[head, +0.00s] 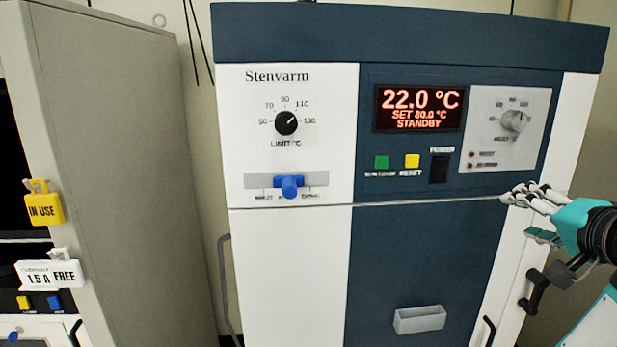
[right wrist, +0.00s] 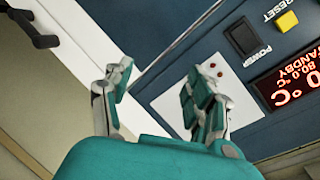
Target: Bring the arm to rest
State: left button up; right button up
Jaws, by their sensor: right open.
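My right gripper (head: 530,215) is at the right edge of the head view, in front of the right side of the Stenvarm cabinet (head: 290,230). It is open and empty, with its teal and grey fingers apart; the right wrist view (right wrist: 157,85) also shows nothing between them. The cabinet's display (head: 419,108) reads 22.0 °C, SET 80.0 °C, STANDBY. The round set knob (head: 515,121) is above the gripper, and the black power switch (head: 439,169) is to its left. My left gripper is not in view.
A limit dial (head: 286,123) and a blue slider (head: 290,186) are on the cabinet's left panel. A grey bin (head: 420,319) sits on its door. A dark handle (head: 535,290) is below my right gripper. Another cabinet (head: 110,170) with yellow and white tags stands at left.

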jog(key=s+a+f+n+g, duration=0.2)
jog(key=f, duration=0.7)
jog(key=s+a+f+n+g, duration=0.1)
jog(key=a+f+n+g, duration=0.1)
jog(key=f, duration=0.6)
jog(key=s+a+f+n+g, duration=0.1)
jog(key=s+a+f+n, duration=0.15)
jog(key=f, duration=0.65)
jog(key=s+a+f+n+g, duration=0.3)
jog(key=s+a+f+n, duration=0.15)
jog(key=s+f, duration=0.6)
jog(key=s+a+f+n+g, duration=0.3)
jog(key=s+a+f, duration=0.2)
jog(key=s+f, duration=0.5)
notch_tip(320, 180, down, 27)
jog(key=s+g, duration=0.1)
jog(key=s, duration=0.2)
jog(key=s+d+f+g+b, duration=0.1)
jog(key=s+d+f, duration=0.2)
jog(key=s+f, duration=1.2)
jog(key=shift+s+d+f+g+b, duration=0.15)
jog(key=shift+s+f+g+b, duration=0.1)
jog(key=shift+s+g+b, duration=0.05)
